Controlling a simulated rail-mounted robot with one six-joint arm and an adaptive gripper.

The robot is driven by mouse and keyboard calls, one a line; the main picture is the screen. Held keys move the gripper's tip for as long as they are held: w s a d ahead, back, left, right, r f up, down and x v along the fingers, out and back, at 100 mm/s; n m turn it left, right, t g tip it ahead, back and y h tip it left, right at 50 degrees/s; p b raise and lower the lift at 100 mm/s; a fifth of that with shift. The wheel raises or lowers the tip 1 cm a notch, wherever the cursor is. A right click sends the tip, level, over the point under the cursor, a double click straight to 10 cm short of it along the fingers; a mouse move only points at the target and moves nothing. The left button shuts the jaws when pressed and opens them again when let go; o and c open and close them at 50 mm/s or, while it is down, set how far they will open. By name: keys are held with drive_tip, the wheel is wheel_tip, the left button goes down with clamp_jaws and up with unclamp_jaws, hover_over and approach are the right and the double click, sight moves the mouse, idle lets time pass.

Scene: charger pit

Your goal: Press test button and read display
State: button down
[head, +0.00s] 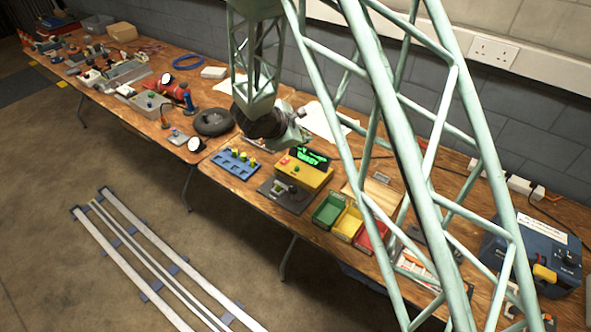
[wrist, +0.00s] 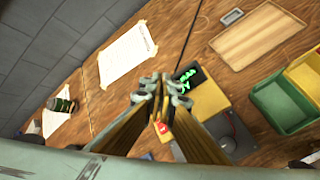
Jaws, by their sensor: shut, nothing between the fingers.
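The yellow test box (head: 311,178) stands on the wooden bench, with a dark display (head: 312,155) showing green characters too small to read. A green button (head: 296,169) and a red patch (head: 284,160) show on the box. My gripper (wrist: 160,100) is shut and empty. In the wrist view it overlaps the box (wrist: 208,98), whose display (wrist: 189,76) is just right of the fingers. A red patch (wrist: 161,127) shows beside the fingertips; the green button is hidden there. I cannot tell how far the fingertips are above the box, or whether they touch.
A dark plate (head: 285,194) sits in front of the box, and a blue tray (head: 237,165) is to its left. Green (head: 328,210) and yellow (head: 347,224) bins stand to the right. A white paper sheet (wrist: 127,53) lies behind, near the wall.

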drive_tip(key=shift+a+f+n, duration=0.5)
drive_tip(key=shift+a+f, duration=0.9)
drive_tip(key=shift+f, duration=0.1)
hover_over(297, 169)
drive_tip(key=shift+f+b, duration=0.45)
drive_tip(key=shift+f, duration=2.65)
drive_tip(key=shift+s+f+b, duration=0.1)
drive_tip(key=shift+f+b, duration=1.1)
drive_tip(key=shift+b, duration=0.15)
drive_tip(key=shift+f+b, duration=0.85)
drive_tip(key=shift+b, duration=0.75)
drive_tip(key=shift+r, duration=0.8)
drive_tip(key=shift+d, duration=0.1)
